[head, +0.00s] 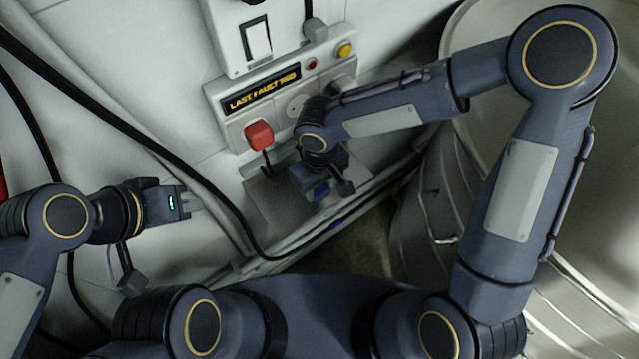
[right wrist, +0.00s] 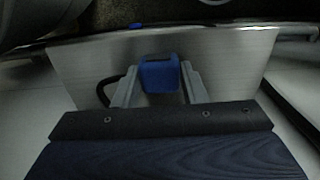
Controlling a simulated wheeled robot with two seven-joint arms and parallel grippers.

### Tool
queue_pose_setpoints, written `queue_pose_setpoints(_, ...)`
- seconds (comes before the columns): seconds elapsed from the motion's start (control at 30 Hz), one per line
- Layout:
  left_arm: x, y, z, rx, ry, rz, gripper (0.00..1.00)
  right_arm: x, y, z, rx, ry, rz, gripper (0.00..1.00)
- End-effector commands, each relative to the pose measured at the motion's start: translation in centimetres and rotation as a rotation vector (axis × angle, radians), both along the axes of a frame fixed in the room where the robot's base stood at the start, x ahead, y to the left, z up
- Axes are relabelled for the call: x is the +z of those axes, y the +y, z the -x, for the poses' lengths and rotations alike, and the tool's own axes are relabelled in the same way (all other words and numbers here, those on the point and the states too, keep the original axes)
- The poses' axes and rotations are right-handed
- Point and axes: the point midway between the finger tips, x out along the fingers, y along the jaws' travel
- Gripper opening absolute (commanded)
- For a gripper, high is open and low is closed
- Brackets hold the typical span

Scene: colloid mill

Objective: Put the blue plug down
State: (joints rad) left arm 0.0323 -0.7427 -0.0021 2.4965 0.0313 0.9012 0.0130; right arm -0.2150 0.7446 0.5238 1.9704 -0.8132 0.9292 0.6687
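The blue plug (right wrist: 160,75) sits between the two grey fingers of my right gripper (right wrist: 160,84) in the right wrist view, with a finger close against each side. A dark cable shows beside the left finger. In the head view the blue plug (head: 318,191) shows under my right gripper (head: 322,182), low over the grey metal shelf (head: 275,205) below the panel. I cannot tell whether the plug touches the shelf. My left gripper (head: 192,203) is away to the left, near the white wall; its pale fingers are hard to make out.
A red plug (head: 259,135) with a black cable is at the panel (head: 230,128) with the lit display (head: 262,90). Black cables (head: 150,145) hang across the left. Large steel vessels (head: 425,215) stand on the right. The left part of the shelf is bare.

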Motion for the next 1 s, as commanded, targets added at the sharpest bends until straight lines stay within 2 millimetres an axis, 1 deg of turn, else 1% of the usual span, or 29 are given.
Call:
queue_pose_setpoints(0.03,0.1,0.0,0.0,0.0,0.0,0.0,0.0,0.0,0.0,0.0,0.0,0.0,0.0,0.45)
queue_pose_setpoints(0.13,0.1,0.0,0.0,0.0,0.0,0.0,0.0,0.0,0.0,0.0,0.0,0.0,0.0,0.58)
queue_pose_setpoints(0.17,0.1,0.0,0.0,0.0,0.0,0.0,0.0,0.0,0.0,0.0,0.0,0.0,0.0,0.59)
queue_pose_setpoints(0.4,0.1,0.0,0.0,0.0,0.0,0.0,0.0,0.1,0.0,0.0,0.0,0.001,0.001,0.59)
queue_pose_setpoints(0.53,1.0,0.0,0.0,0.0,0.0,0.0,0.0,0.9,0.0,0.0,0.001,0.001,0.0,0.59)
queue_pose_setpoints(0.6,1.9,0.0,0.0,0.0,0.0,0.0,0.0,1.7,0.0,0.0,0.001,0.001,0.0,0.59)
queue_pose_setpoints(0.67,1.5,0.0,0.0,0.0,-0.001,0.0,0.0,2.7,0.0,-0.1,-0.002,-0.005,-0.001,0.59)
queue_pose_setpoints(0.9,2.0,0.0,0.0,0.0,0.0,0.0,0.0,8.2,0.1,-0.1,-0.002,-0.005,-0.003,0.59)
queue_pose_setpoints(1.0,2.2,0.0,0.0,0.0,0.0,0.0,0.0,10.1,0.1,-0.1,-0.001,-0.005,-0.002,0.59)
